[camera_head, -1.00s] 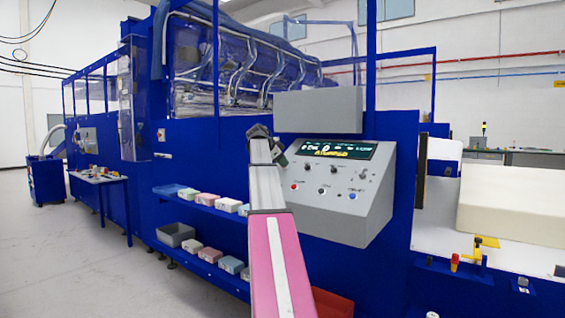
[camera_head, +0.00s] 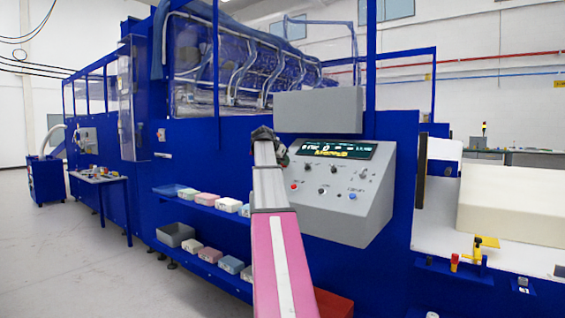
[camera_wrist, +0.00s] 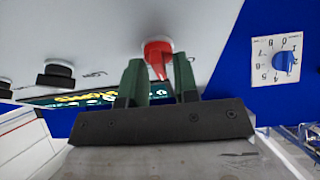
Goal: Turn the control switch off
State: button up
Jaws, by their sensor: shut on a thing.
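A red switch knob (camera_wrist: 158,56) sticks out from the light grey control panel (camera_wrist: 110,25) in the wrist view. My gripper (camera_wrist: 159,75) is shut on the red knob, with a dark green finger on each side of it. In the head view my gripper (camera_head: 283,158) is at the upper left of the sloped control panel (camera_head: 335,208), beside its dark display (camera_head: 335,149). My arm hides the switch there.
A blue dial (camera_wrist: 287,61) on a white numbered plate sits to the right in the wrist view. A black knob (camera_wrist: 56,74) is to the left. A shelf with small boxes (camera_head: 205,198) lies left of my arm. A large cream foam block (camera_head: 515,205) rests at the right.

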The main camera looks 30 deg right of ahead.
jog(key=n+t+y, duration=0.1)
jog(key=n, duration=0.4)
jog(key=shift+n+t+y, duration=0.5)
jog(key=shift+n+t, duration=0.1)
jog(key=shift+n, duration=1.4)
jog(key=o, duration=0.6)
jog(key=v, duration=1)
jog(key=shift+s+a+r, duration=0.25)
